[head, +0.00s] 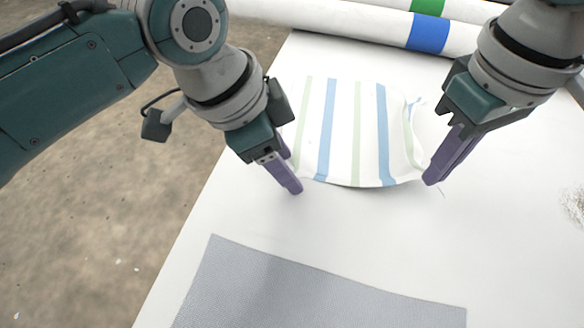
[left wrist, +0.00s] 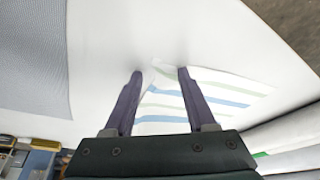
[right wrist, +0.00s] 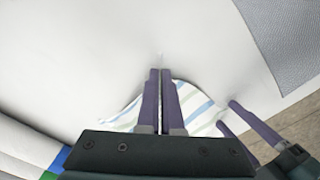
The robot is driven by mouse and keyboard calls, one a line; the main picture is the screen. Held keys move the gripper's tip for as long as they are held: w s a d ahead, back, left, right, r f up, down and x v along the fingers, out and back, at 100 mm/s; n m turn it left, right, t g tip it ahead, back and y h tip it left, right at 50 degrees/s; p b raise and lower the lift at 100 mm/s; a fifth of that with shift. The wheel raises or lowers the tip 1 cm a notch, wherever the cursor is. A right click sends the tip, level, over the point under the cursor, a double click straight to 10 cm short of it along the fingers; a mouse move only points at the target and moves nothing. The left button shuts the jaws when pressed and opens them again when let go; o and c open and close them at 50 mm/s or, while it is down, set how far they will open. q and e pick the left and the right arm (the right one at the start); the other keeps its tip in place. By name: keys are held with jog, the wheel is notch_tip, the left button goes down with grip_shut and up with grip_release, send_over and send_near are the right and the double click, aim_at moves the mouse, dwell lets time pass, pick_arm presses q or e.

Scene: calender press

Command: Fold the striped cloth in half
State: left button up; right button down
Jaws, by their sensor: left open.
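The striped cloth (head: 342,130), white with blue and green stripes, lies on the white table, its near edge slightly raised and its right side rumpled. My left gripper (head: 291,187) is at its near left corner. In the left wrist view the fingers (left wrist: 160,75) stand apart, with the cloth (left wrist: 160,98) showing between and beyond them. My right gripper (head: 432,180) is at the near right corner. In the right wrist view its fingers (right wrist: 160,72) are together, with the cloth (right wrist: 192,100) running up to them; the pinched corner is mostly hidden.
A grey textured mat (head: 300,295) lies on the table (head: 470,240) nearer me. White rolls (head: 350,22) with blue and green bands lie behind the cloth. The table's left edge drops to a brown floor (head: 110,220). The surface between cloth and mat is clear.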

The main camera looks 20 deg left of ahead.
pick_arm(q)
jog(key=shift+f, duration=0.1)
dwell(0.3)
jog(key=shift+c, duration=1.1)
jog(key=c, duration=0.7)
grip_shut()
jog(key=shift+r, duration=2.5)
